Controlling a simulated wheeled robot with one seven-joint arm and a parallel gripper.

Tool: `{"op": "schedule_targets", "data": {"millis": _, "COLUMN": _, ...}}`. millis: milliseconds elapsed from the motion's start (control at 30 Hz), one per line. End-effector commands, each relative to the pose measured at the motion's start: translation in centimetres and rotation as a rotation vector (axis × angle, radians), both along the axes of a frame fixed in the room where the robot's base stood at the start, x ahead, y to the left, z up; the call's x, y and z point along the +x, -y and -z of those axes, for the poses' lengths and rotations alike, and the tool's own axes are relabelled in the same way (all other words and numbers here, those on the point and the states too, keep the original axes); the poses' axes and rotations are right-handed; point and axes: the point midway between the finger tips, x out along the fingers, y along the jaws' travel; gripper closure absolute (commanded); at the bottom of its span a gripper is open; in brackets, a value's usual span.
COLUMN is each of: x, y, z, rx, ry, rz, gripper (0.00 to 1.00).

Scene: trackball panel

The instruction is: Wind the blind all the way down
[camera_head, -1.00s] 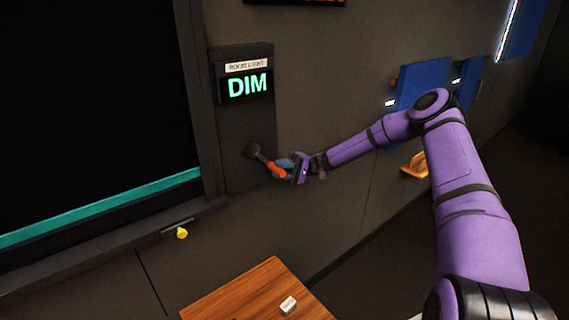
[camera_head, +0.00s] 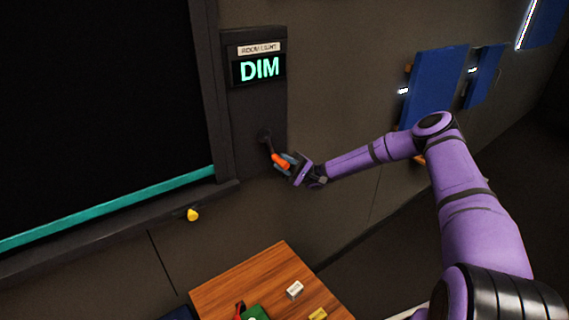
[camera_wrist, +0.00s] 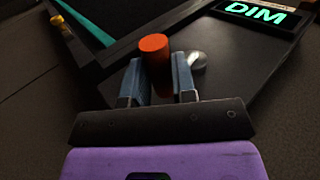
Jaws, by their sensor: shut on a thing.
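The blind (camera_head: 95,110) is a black sheet filling most of the framed window at the left of the head view. Its teal bottom bar (camera_head: 110,206) hangs a little above the sill, slightly tilted in the picture. A crank with an orange handle (camera_head: 280,161) sits on the dark panel under a lit sign reading DIM (camera_head: 259,69). My gripper (camera_head: 288,164) is shut on the orange handle. In the wrist view the handle (camera_wrist: 155,62) stands between the two blue-grey fingers, with the metal crank hub (camera_wrist: 197,61) just to the right.
A wooden table (camera_head: 240,282) stands below, with a small white block (camera_head: 294,290), a green item (camera_head: 256,313) and a yellow item (camera_head: 318,314). Blue panels (camera_head: 437,85) are on the wall at right.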

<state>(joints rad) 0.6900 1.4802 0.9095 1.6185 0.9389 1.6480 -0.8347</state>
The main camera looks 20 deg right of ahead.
Motion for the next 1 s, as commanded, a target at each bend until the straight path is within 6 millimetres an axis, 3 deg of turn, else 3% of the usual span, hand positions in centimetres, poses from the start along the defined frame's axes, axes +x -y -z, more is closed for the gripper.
{"op": "schedule_targets", "data": {"millis": 167, "x": 0.0, "y": -0.1, "z": 0.0, "rx": 0.0, "ry": 0.0, "rz": -0.002, "gripper": 1.0}}
{"op": "schedule_targets", "data": {"millis": 200, "x": 0.0, "y": -0.1, "z": 0.0, "rx": 0.0, "ry": 0.0, "rz": -0.002, "gripper": 0.73}}
{"op": "schedule_targets", "data": {"millis": 300, "x": 0.0, "y": -0.1, "z": 0.0, "rx": -0.001, "ry": 0.001, "rz": -0.002, "gripper": 0.5}}
{"op": "schedule_targets", "data": {"millis": 667, "x": 0.1, "y": 0.3, "z": 0.3, "rx": -0.001, "ry": 0.0, "rz": 0.001, "gripper": 0.5}}
{"op": "schedule_targets", "data": {"millis": 1000, "x": 1.4, "y": 4.3, "z": 3.9, "rx": -0.001, "ry": 0.001, "rz": 0.003, "gripper": 0.5}}
